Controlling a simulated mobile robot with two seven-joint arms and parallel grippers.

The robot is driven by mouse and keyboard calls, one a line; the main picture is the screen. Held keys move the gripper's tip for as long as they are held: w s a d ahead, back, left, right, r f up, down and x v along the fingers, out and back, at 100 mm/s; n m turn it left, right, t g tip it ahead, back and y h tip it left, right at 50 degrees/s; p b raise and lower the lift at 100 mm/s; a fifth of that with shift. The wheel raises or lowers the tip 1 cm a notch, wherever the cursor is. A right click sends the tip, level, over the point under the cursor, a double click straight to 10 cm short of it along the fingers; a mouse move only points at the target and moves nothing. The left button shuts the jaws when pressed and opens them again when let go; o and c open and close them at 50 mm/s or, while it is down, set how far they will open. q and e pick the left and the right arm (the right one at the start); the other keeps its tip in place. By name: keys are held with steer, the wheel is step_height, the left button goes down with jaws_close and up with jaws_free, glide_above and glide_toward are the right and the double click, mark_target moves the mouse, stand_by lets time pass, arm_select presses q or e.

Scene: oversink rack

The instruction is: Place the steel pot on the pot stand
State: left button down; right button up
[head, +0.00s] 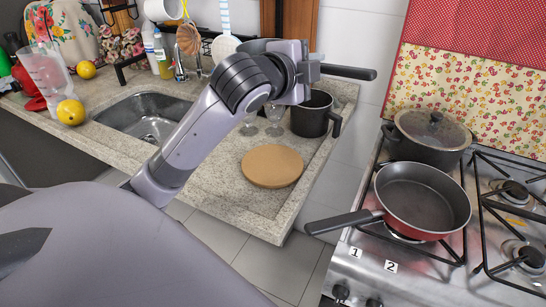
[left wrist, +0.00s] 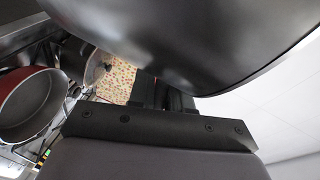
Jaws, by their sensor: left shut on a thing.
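The steel pot (head: 314,118) is dark, with a loop handle on its right side. It is in the middle of the head view, just behind and below my left gripper (head: 306,82). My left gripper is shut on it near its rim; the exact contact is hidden. In the left wrist view the pot (left wrist: 210,40) is a large dark curved wall across the top, close to the gripper (left wrist: 167,95). The pot stand (head: 272,166) is a round wooden disc lying bare on the counter, in front of the pot and to its left. My right gripper is not in view.
A sink (head: 145,117) is set in the granite counter at left. Glasses (head: 274,122) stand just left of the pot. At right, the stove holds a red pan (head: 425,200), its handle pointing left, and a lidded pot (head: 430,137). A floor gap separates counter and stove.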

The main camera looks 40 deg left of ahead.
arm_select(q)
step_height(320, 180, down, 20)
steer(key=b, duration=0.3)
steer(key=shift+r, duration=0.2)
steer(key=shift+f, duration=0.15)
steer(key=c, duration=1.1)
jaws_free()
steer(key=shift+f, duration=0.1)
steer(key=shift+o, duration=0.2)
steer(key=shift+r, duration=0.25)
steer(key=shift+s, duration=0.3)
steer(key=s+r, duration=0.2)
steer(key=s, duration=0.9)
steer(key=shift+d, duration=0.45)
steer(key=shift+s, duration=0.1)
